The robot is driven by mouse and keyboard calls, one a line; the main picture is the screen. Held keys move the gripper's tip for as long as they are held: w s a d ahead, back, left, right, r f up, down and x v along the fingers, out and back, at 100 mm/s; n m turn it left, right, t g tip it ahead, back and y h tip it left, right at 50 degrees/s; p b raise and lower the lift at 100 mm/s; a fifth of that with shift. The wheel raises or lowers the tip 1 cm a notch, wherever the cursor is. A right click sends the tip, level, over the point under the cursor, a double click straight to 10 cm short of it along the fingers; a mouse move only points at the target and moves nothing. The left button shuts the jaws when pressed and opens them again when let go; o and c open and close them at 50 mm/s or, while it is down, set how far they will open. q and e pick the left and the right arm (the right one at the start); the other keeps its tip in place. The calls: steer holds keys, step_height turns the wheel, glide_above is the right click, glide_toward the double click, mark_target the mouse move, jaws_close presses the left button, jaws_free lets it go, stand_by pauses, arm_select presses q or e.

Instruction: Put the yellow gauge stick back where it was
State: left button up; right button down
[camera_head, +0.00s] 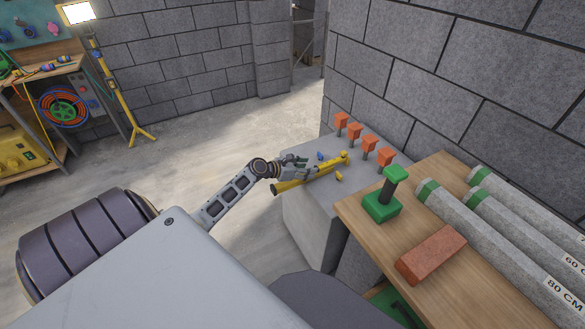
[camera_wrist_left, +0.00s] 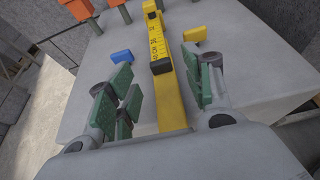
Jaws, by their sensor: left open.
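The yellow gauge stick (camera_head: 325,170) with black marks lies along the top of a grey block (camera_head: 308,218), its near end reaching out past the block's left edge. In the left wrist view the gauge stick (camera_wrist_left: 172,108) runs straight away from me between the finger pads, with a scale printed on its far part. My left gripper (camera_head: 299,168) is open above the stick's near part. In the left wrist view the gripper (camera_wrist_left: 160,92) has green pads on either side of the stick, with gaps showing. My right gripper is not in view.
Small blue (camera_wrist_left: 121,56) and yellow (camera_wrist_left: 195,34) pieces flank the stick on the block. Several orange-topped posts (camera_head: 370,143) line the wall side. A wooden table (camera_head: 365,225) at right holds a green stand (camera_head: 382,207), a brick (camera_head: 431,254) and stone cylinders (camera_head: 500,240).

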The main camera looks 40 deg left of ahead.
arm_select(q)
steer(key=v, duration=0.4)
steer(key=shift+p, duration=0.4)
steer(key=shift+v, duration=1.05)
steer(key=shift+s+a, duration=0.1)
steer(key=shift+s, duration=0.1)
steer(key=shift+r, duration=0.1)
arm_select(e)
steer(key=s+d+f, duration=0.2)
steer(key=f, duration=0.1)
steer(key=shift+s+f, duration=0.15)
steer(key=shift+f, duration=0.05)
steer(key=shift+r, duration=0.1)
